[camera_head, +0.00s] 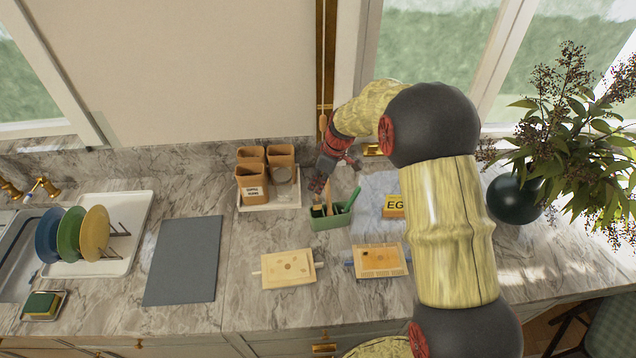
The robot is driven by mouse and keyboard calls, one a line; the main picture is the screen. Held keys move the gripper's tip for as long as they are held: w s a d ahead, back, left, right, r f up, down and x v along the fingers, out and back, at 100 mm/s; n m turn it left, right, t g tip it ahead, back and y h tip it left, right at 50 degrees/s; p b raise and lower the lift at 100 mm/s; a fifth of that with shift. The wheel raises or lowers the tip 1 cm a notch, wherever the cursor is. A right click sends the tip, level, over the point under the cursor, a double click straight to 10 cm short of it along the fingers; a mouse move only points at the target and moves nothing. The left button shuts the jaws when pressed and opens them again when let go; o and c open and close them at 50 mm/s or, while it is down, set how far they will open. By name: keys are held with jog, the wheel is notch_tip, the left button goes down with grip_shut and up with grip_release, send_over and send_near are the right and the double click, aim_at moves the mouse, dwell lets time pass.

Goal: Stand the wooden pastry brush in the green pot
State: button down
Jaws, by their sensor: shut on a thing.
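The green pot (331,222) is a small rectangular holder on the counter, in the middle of the head view. A green-handled utensil (353,199) leans to the right in it, and a wooden handle (329,198) stands near its middle. My gripper (319,185) is directly above the pot's left part, pointing down. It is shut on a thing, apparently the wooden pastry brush. The brush is mostly hidden by the fingers, and I cannot tell whether its lower end is inside the pot or just above it.
Brown cups (252,184) on a white tray stand left of the pot. Two small boards (288,269) lie in front. A yellow egg box (393,207) is to the right. A grey mat (184,262), dish rack (125,250) and dark vase (514,198) are farther out.

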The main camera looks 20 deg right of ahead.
aim_at(318, 203)
jog(key=shift+f+b, duration=3.3)
jog(key=shift+f, duration=0.9)
jog(key=c, duration=1.7)
grip_release()
jog(key=v, duration=1.2)
